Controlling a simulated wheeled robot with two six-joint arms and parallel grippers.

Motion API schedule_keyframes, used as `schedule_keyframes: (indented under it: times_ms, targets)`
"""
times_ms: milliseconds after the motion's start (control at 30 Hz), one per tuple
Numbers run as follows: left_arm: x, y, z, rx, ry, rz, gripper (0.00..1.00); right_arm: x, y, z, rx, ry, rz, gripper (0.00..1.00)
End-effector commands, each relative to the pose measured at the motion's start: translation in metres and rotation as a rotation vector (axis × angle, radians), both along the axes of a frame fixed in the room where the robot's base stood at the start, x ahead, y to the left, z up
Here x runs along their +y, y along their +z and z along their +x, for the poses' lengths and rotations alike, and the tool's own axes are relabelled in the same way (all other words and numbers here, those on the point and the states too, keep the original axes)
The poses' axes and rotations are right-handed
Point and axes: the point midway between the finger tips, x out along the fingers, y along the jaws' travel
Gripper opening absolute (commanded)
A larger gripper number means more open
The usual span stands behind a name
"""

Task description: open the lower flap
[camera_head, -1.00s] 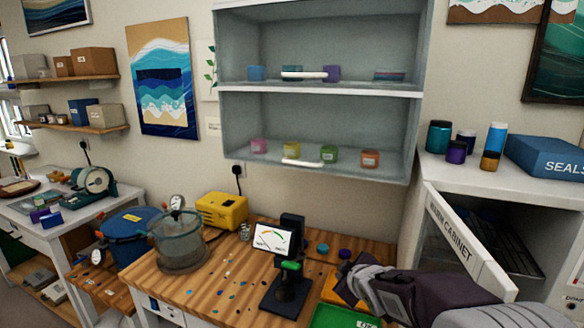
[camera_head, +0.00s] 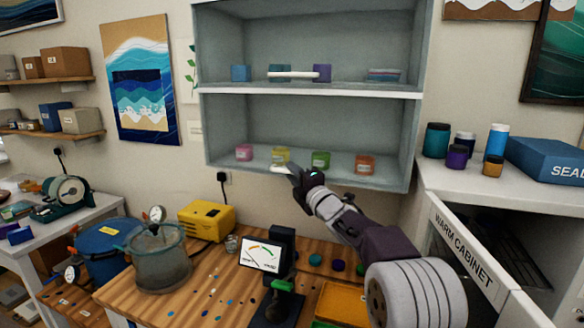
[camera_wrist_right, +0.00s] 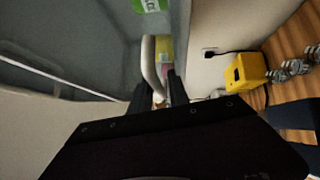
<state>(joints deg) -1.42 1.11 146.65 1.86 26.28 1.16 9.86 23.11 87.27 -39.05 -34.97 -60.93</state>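The wall cabinet (camera_head: 421,60) has an upper and a lower compartment. The lower flap (camera_head: 340,125) looks like a clear pane, closed over the lower compartment, with a white bar handle (camera_head: 281,169) at its bottom edge. My right gripper (camera_head: 296,172) is at the handle's right end, partly covering it. In the right wrist view the handle (camera_wrist_right: 149,62) runs down toward the gap between my two dark fingers, which stand apart on either side of it. Whether they touch it I cannot tell. My left gripper is not in view.
Below are a wooden bench (camera_head: 205,290), a clear pot (camera_head: 160,258), a gauge stand (camera_head: 277,270) and a yellow box (camera_head: 206,221). The warm cabinet's open door (camera_head: 470,262) is at the right.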

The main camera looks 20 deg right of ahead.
Motion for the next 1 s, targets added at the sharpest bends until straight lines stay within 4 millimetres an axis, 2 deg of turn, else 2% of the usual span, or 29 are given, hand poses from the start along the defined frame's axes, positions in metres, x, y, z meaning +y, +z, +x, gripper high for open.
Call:
schedule_keyframes:
  times_ms: [100, 333, 400, 433, 1000]
  targets:
    - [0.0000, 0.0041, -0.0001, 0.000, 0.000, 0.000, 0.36, 0.0015, 0.0017, 0.0072, -0.001, 0.000, 0.000, 0.22]
    - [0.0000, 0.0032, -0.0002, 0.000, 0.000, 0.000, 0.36, 0.0015, 0.0004, 0.0080, 0.000, -0.001, 0.001, 0.22]
    - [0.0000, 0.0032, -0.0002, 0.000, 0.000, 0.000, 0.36, 0.0015, 0.0004, 0.0079, 0.000, -0.001, 0.001, 0.02]
    - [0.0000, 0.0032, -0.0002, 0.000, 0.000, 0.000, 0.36, 0.0015, 0.0004, 0.0079, 0.000, -0.001, 0.001, 0.00]
    - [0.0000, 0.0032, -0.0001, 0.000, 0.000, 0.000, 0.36, 0.0014, -0.0002, 0.0078, 0.002, -0.001, 0.001, 0.00]
